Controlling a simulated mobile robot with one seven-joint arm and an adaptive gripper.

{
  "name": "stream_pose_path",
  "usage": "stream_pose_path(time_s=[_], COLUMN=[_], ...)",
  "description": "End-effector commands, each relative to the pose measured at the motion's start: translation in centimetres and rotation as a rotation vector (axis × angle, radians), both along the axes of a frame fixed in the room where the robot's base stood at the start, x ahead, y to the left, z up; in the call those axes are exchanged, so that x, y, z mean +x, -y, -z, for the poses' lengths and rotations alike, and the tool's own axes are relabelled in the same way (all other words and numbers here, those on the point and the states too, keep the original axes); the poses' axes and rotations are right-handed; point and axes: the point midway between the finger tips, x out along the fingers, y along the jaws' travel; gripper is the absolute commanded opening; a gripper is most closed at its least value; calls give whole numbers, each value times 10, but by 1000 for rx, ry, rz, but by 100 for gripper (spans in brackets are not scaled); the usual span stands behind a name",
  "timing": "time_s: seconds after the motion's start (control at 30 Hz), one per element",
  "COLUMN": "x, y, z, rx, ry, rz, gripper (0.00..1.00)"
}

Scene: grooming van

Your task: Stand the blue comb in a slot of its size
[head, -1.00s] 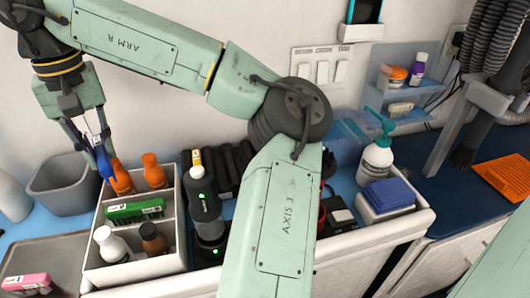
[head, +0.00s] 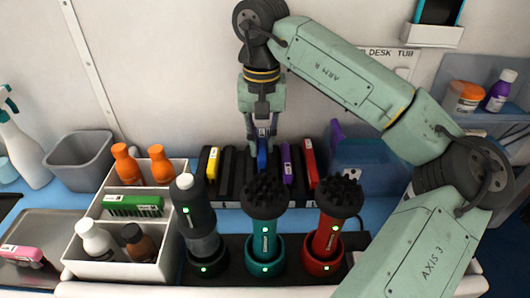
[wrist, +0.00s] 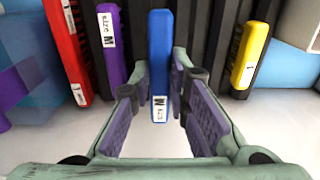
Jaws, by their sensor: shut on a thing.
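My gripper (head: 262,132) is shut on the blue comb (head: 262,152) and holds it upright at the black slotted rack (head: 236,190). In the wrist view the blue comb (wrist: 160,50) stands between the fingers, its white size M label facing the camera. Against the rack, a purple comb (head: 287,165) with a size M label and a red comb (head: 309,160) stand on one side, and a yellow comb (head: 212,163) on the other. I cannot tell whether the blue comb's lower end is inside a slot; the teal brush partly hides the rack front.
In front of the rack stand a dark bottle-shaped tool (head: 192,205), a teal brush (head: 264,225) and a red brush (head: 330,225) in holders. A white caddy (head: 180,185) with bottles is at left, beside a grey bin (head: 80,165). A blue translucent container (head: 370,165) is at right.

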Motion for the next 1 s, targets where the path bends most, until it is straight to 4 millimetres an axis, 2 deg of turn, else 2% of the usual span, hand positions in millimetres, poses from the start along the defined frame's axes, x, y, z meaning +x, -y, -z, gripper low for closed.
stream_pose_path(time_s=[0.33, 0.7, 0.73, 1.0], x=[-1, 0, 0, 0], y=[0, 0, 0, 0], z=[37, 44, 43, 42], rx=[1, 0, 0, 0], ry=[-1, 0, 0, 0], rz=[-1, 0, 0, 0], gripper=[0, 0, 17, 35])
